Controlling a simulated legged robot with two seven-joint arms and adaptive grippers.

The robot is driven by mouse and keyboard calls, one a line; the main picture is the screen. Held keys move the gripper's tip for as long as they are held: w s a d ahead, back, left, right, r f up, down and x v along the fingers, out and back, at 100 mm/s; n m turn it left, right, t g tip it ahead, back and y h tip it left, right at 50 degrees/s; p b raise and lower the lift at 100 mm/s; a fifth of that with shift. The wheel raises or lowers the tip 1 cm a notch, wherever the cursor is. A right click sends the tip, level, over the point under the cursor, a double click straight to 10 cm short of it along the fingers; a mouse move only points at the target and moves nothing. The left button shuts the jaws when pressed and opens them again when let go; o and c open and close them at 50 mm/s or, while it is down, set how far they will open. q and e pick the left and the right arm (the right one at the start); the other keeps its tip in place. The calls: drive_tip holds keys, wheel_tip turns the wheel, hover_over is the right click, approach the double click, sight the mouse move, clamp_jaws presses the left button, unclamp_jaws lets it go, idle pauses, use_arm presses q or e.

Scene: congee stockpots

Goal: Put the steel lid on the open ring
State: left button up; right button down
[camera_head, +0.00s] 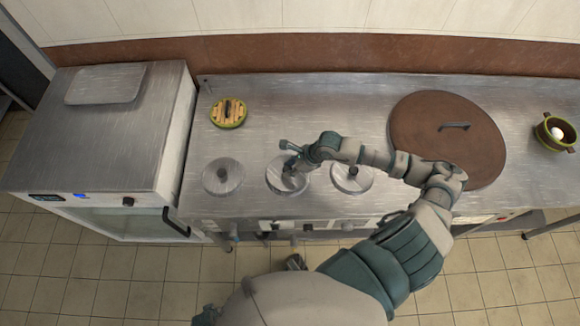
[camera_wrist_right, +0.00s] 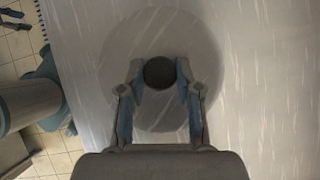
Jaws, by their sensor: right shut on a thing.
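A round steel lid (camera_head: 276,183) is in the middle of a row of three round tops along the counter's front. In the right wrist view the lid (camera_wrist_right: 118,62) is a grey disc with a dark round knob (camera_wrist_right: 160,72). My right gripper (camera_head: 291,166) is over this lid. In the wrist view the fingers of the gripper (camera_wrist_right: 160,80) are shut on the knob from both sides. No open ring shows; the lid covers the middle place, and I cannot tell whether it rests there or hovers. My left gripper is not in view.
Similar lids with dark knobs stand to the left (camera_head: 212,183) and right (camera_head: 362,186). A large brown round cover (camera_head: 425,120) lies at right behind my arm. A green-rimmed dish (camera_head: 228,112) sits behind; a bowl with eggs (camera_head: 544,138) is far right. The back middle counter is clear.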

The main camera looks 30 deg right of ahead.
drive_tip(key=shift+a+f, duration=0.1)
drive_tip(key=shift+f, duration=0.2)
drive_tip(key=shift+f+b, duration=0.45)
drive_tip(key=c, duration=1.1)
unclamp_jaws()
